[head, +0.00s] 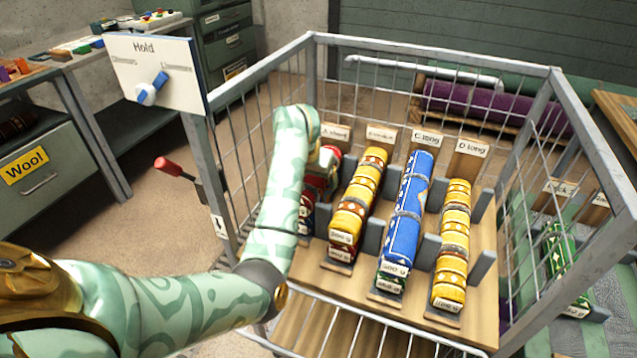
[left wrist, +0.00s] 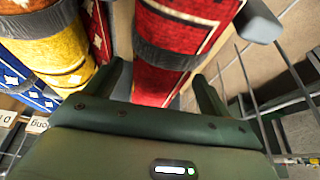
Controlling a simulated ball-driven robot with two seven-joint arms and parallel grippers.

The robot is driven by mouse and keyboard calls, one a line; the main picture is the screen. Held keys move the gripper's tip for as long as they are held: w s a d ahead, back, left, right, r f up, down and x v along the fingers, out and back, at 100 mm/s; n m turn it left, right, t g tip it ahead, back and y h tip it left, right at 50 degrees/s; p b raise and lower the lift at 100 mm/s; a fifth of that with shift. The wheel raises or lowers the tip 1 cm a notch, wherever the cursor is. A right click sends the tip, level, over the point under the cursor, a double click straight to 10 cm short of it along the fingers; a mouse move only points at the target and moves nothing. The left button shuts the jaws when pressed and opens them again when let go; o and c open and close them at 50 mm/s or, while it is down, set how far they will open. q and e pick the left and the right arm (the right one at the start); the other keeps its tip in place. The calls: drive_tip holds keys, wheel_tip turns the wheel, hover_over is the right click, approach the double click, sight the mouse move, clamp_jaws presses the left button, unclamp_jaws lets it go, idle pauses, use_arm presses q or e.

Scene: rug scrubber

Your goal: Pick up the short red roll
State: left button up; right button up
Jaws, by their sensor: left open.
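My right gripper is not in view.
A yellow roll (head: 361,190) lies just right of the red one, then a blue roll (head: 408,205) and another yellow roll (head: 455,235), with grey dividers between. The wire cage (head: 433,57) surrounds the rack. A "Hold" panel (head: 155,60) and red-tipped lever (head: 168,166) stand at its left.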

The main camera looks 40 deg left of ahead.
use_arm(q)
drive_tip(key=shift+x, duration=0.85)
drive_tip(key=shift+d+r, duration=0.1)
drive_tip(key=c, duration=1.1)
drive_tip(key=shift+r, duration=0.1)
drive_tip(key=shift+c, duration=0.2)
